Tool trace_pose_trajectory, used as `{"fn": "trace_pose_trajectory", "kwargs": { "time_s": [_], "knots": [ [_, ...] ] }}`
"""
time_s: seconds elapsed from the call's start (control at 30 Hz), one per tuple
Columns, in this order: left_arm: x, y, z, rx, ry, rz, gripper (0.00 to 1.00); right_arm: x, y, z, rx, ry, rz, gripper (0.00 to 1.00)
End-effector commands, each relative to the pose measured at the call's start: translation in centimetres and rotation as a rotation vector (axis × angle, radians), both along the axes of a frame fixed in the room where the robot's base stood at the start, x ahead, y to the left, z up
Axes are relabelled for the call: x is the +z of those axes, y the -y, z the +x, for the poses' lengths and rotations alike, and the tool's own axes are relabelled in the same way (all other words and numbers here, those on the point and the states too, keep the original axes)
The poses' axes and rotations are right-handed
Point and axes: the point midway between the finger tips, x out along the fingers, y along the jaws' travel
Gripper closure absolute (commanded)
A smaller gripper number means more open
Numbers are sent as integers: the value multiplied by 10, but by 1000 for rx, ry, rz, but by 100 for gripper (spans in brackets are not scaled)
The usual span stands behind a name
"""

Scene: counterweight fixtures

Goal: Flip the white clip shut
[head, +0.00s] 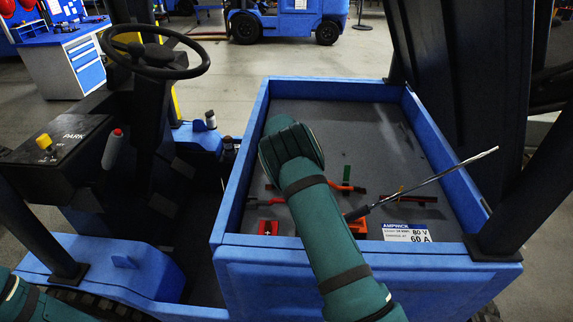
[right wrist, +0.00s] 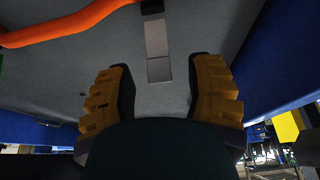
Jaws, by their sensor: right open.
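A pale grey-white strip (right wrist: 156,38) that may be the white clip shows in the right wrist view, with a dark block at its top end and a small squarish piece at its lower end. I cannot tell whether it is open or shut. My right gripper (right wrist: 160,85) has two yellow ribbed fingers spread wide, with nothing between the tips; the strip lies just beyond them, in line with the gap. In the head view my right arm covers the gripper and I cannot pick out the clip. My left gripper is not in view.
The blue-walled battery tray (head: 253,135) has a dark grey floor. Orange-red cables (head: 346,188) cross it, also in the wrist view (right wrist: 60,27). A red connector (head: 268,227), a long metal rod (head: 440,175) and a label (head: 407,233) are nearby. A steering wheel (head: 153,72) stands left.

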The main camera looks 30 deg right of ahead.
Motion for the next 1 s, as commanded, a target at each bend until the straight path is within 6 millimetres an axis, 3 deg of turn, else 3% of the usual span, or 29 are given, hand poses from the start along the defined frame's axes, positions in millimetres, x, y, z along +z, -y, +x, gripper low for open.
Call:
{"fn": "trace_pose_trajectory", "kwargs": {
  "time_s": [0.37,0.5,0.53,1.0],
  "knots": [
    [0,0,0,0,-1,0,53,-4,1,2,-1,0,0,45],
    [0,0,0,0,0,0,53,-4,1,2,-1,0,0,94],
    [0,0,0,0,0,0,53,-4,1,2,-1,0,0,100],
    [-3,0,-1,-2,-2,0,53,-4,0,0,-1,16,-8,100]
  ]
}}
